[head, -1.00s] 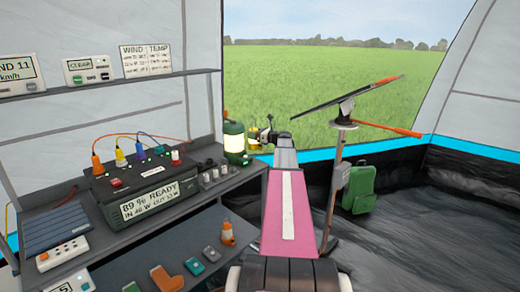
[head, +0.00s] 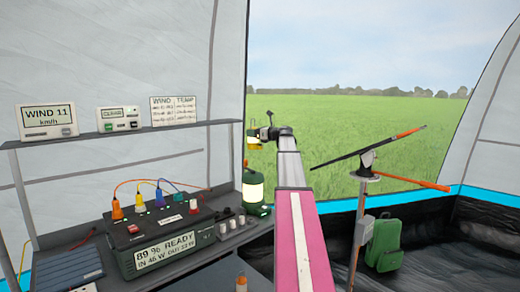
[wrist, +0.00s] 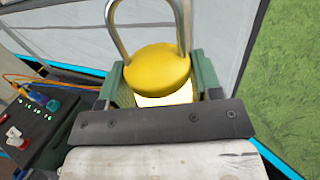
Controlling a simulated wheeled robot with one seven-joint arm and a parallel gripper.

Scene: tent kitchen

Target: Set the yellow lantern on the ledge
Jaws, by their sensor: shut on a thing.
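The yellow lantern (head: 254,138) hangs in my gripper (head: 257,130), off the right end of the ledge. In the wrist view its round yellow top (wrist: 157,68) and upright metal handle lie between my gripper's two green fingers (wrist: 158,82). A bright glow shows below the yellow top; its base is hidden. The ledge (head: 218,122) is the narrow grey upper shelf along the tent wall. Its right end is bare, and the lantern is apart from it, at about its height in the picture.
A wind display (head: 47,119), a small "clear" device (head: 119,119) and a wind-temperature card (head: 173,110) occupy the ledge's left and middle. Below, a green lantern (head: 254,191) and a power station (head: 165,240) stand on the bench.

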